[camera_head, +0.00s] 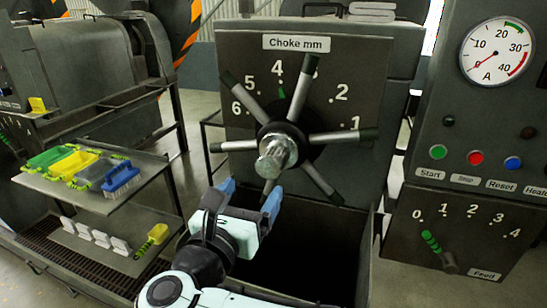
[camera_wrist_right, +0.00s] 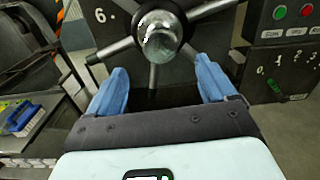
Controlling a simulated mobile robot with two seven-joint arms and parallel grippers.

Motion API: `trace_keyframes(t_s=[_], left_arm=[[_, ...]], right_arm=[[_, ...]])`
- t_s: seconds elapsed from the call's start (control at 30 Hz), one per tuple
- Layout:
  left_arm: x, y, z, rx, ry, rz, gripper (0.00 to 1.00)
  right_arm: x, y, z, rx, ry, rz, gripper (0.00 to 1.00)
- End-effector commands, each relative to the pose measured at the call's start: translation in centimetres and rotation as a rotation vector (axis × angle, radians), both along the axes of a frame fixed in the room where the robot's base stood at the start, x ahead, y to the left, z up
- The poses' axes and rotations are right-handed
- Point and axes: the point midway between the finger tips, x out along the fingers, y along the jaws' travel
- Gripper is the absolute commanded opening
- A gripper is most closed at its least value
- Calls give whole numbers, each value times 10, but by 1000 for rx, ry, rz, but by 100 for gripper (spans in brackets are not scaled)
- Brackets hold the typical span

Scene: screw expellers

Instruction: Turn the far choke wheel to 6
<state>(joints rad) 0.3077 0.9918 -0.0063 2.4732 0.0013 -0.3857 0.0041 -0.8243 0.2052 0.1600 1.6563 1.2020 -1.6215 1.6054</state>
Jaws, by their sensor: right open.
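The choke wheel (camera_head: 277,152) stands on a dark panel under a "Choke mm" label (camera_head: 297,43). It has a bright threaded hub and several metal spokes with dark grips. A number scale from 6 at left to 1 at right curves around it, and a small green mark (camera_head: 281,92) sits just below the 4. My right gripper (camera_head: 250,190) is open and empty, just below the hub, its blue fingers spread toward the wheel. In the right wrist view the hub (camera_wrist_right: 160,35) is ahead, above and between the fingers. My left gripper is not in view.
A control panel with a gauge (camera_head: 497,50), coloured buttons and a green-handled feed lever (camera_head: 437,250) stands at right. A dark open bin (camera_head: 300,255) lies below the wheel. Another machine (camera_head: 75,65) stands at far left.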

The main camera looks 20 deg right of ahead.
Motion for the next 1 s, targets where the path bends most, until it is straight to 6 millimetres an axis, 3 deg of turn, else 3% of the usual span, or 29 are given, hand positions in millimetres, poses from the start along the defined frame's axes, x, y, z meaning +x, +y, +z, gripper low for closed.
trace_keyframes(t_s=[0.3, 0.5, 0.97, 1.0], left_arm=[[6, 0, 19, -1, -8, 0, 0], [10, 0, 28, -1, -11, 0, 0], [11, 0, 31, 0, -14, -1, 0], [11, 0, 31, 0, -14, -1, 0]], right_arm=[[57, -40, 2, -2, 1, -6, 84], [83, -57, 2, -3, 1, -3, 84], [95, -65, 0, -2, 0, 0, 84], [95, -65, 0, -2, 0, 0, 78]])
